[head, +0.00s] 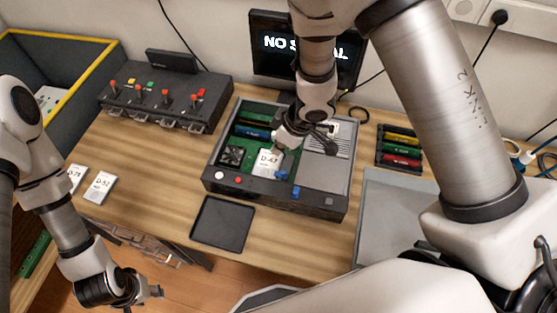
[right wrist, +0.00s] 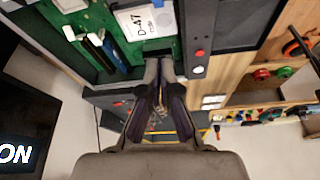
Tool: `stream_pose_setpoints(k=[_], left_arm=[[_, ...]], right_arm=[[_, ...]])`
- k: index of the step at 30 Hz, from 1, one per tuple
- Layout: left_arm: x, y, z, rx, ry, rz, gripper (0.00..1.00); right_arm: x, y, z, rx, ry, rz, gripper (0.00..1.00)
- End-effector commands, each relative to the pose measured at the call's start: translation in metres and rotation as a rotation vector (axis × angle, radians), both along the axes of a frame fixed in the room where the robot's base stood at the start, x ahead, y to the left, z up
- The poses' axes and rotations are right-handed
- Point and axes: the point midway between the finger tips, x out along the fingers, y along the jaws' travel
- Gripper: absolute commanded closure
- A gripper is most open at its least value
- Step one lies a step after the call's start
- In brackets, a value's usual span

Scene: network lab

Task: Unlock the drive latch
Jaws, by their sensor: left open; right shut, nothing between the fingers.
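The white drive labelled D-47 (head: 267,162) sits in the open chassis (head: 275,195), and its label also shows at the top of the right wrist view (right wrist: 145,20). A small blue tab (head: 282,175) is at the drive's front right corner, and another blue piece (head: 296,191) is on the chassis front edge. I cannot tell which piece is the latch or its position. My right gripper (head: 280,148) is over the chassis, beside the drive. Its fingertips (right wrist: 160,62) are shut and empty; contact is unclear. My left gripper (head: 148,296) is open, low at the left, away from the chassis.
An empty black tray (head: 222,224) lies in front of the chassis. Two more drives (head: 100,187) lie at the table's left. A switch box (head: 165,100) stands at the back left, a monitor (head: 300,50) behind, and a rack of coloured modules (head: 400,148) at the right.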

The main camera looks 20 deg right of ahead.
Motion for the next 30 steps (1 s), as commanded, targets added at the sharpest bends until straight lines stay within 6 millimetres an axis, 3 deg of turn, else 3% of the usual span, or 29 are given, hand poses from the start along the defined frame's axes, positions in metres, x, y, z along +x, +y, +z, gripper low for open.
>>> stream_pose_setpoints(k=[7, 18, 24, 30], left_arm=[[0.001, 0.000, -0.004, 0.000, -0.002, 0.001, 0.57], [0.001, 0.000, -0.004, 0.000, -0.002, 0.001, 0.57], [0.001, 0.000, -0.002, 0.000, -0.002, 0.001, 0.57], [0.001, 0.000, -0.002, 0.000, -0.002, 0.000, 0.57]], right_arm=[[0.005, 0.005, -0.022, 0.001, 0.002, 0.001, 1.00], [0.024, 0.026, -0.095, 0.001, 0.002, 0.000, 1.00], [0.003, 0.003, -0.098, 0.002, 0.002, -0.004, 1.00], [-0.003, -0.004, -0.100, 0.000, 0.001, -0.001, 1.00]])
